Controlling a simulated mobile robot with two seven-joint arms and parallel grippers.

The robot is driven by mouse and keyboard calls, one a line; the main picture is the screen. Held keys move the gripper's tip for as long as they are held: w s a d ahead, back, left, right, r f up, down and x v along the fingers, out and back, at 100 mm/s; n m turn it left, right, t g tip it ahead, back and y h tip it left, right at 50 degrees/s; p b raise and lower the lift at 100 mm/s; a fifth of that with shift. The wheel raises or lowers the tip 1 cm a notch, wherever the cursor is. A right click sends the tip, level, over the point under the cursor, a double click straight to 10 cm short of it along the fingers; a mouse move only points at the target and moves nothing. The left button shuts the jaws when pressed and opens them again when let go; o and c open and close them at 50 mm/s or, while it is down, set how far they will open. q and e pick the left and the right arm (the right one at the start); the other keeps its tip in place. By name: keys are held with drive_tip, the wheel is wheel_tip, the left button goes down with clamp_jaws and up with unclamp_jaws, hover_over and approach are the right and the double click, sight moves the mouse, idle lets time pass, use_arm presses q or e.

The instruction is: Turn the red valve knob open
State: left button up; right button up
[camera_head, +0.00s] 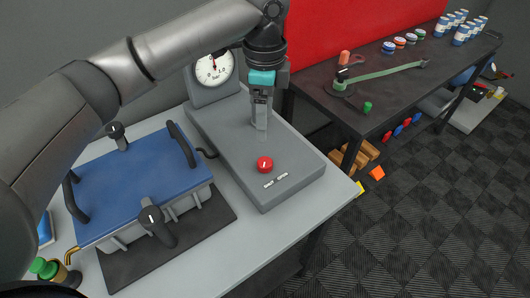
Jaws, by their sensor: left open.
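The red valve knob (265,164) is a small round knob on top of the long grey box (225,130), near its front end. A pale line shows on its top. Two small pale marks lie on the box in front of it. My left gripper (262,127) points down over the box, behind the knob and apart from it. It is open and empty. A round white pressure gauge (214,68) stands upright at the box's back end, partly next to my arm. My right gripper is not in view.
A blue-lidded case (140,190) with black handles and knobs sits left of the box on the grey table (262,245). A dark table (390,85) with cans and tools stands to the right. Blocks lie on the floor beneath it.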

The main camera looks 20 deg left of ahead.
use_arm(q)
hover_over(265, 161)
drive_tip(key=f, duration=0.4)
drive_tip(key=shift+s+f+b, duration=0.15)
drive_tip(key=shift+s+b, duration=0.05)
drive_tip(key=shift+b, duration=0.15)
wheel_tip(265, 161, down, 7)
drive_tip(key=shift+w+f+b, duration=0.1)
drive_tip(key=shift+f+b, duration=0.1)
drive_tip(key=shift+b, duration=0.6)
drive_tip(key=shift+f, duration=0.45)
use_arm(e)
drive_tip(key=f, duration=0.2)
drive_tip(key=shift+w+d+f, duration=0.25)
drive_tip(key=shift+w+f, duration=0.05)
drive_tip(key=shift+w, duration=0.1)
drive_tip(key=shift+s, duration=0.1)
use_arm(q)
drive_tip(key=shift+c, duration=1.2)
clamp_jaws()
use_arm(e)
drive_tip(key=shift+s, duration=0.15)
